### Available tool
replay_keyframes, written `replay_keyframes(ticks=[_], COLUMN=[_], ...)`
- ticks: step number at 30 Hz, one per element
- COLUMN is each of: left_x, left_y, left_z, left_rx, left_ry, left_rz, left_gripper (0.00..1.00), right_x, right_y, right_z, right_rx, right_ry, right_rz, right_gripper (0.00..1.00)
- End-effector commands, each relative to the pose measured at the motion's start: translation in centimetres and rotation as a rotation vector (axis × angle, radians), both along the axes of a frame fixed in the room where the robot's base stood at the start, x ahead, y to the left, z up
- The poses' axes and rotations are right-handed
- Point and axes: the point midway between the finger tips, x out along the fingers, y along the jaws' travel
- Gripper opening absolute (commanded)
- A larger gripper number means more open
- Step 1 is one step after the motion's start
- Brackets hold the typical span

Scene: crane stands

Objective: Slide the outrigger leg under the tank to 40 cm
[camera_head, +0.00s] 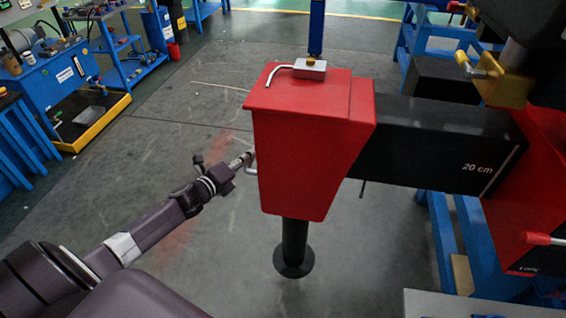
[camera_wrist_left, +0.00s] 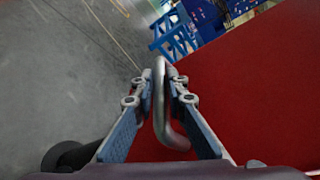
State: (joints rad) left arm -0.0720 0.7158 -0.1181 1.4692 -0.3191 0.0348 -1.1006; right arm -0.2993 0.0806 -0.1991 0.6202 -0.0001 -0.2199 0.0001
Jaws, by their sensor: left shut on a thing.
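The outrigger leg is a black beam (camera_head: 425,135) with a red end box (camera_head: 305,150) and a black foot (camera_head: 295,245) below. A white line marked "20 cm" shows on the beam near the red housing (camera_head: 515,215) at right. A bent metal handle (camera_head: 250,165) sticks out of the box's left side. My left gripper (camera_head: 246,159) is at this handle. In the left wrist view the left gripper (camera_wrist_left: 161,85) is shut on the handle (camera_wrist_left: 160,110), with a finger on each side of the bar. My right gripper is not in view.
A red-tipped lever (camera_head: 540,238) sits on the housing beside partly readable lettering. A brass block (camera_head: 500,85) with another lever is above the beam. Blue stands (camera_head: 445,240) are behind at right. Blue workbenches (camera_head: 60,85) stand far left. The floor left of the box is clear.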

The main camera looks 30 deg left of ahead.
Motion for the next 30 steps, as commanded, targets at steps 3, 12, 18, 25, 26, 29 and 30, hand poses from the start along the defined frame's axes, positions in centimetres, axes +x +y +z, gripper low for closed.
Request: replay_keyframes(ticks=[3,12,18,25,26,29,30], left_x=[-1.5,-3.6,-4.3,-4.5,-4.5,-4.5,-4.5], left_y=[5.4,12.2,14.1,14.8,14.8,14.8,14.8], left_z=[-1.2,-1.2,-1.3,-1.2,-1.2,-1.2,-1.2], left_rx=[0.017,0.009,0.003,0.001,0.001,0.002,0.002], left_ry=[0.022,0.021,0.022,0.021,0.021,0.020,0.021], left_rz=[0.030,0.024,0.016,0.011,0.011,0.011,0.010], left_gripper=[0.00,0.00,0.00,0.00,0.00,0.00,0.00], right_x=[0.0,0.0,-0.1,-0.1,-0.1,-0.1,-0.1], right_y=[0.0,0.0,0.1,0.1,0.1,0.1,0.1], right_z=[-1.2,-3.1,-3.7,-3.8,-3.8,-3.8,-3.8], right_rx=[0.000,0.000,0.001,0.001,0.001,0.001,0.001], right_ry=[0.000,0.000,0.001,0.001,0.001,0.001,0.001], right_rz=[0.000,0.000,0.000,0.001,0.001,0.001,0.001], right_gripper=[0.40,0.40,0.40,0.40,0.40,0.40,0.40])
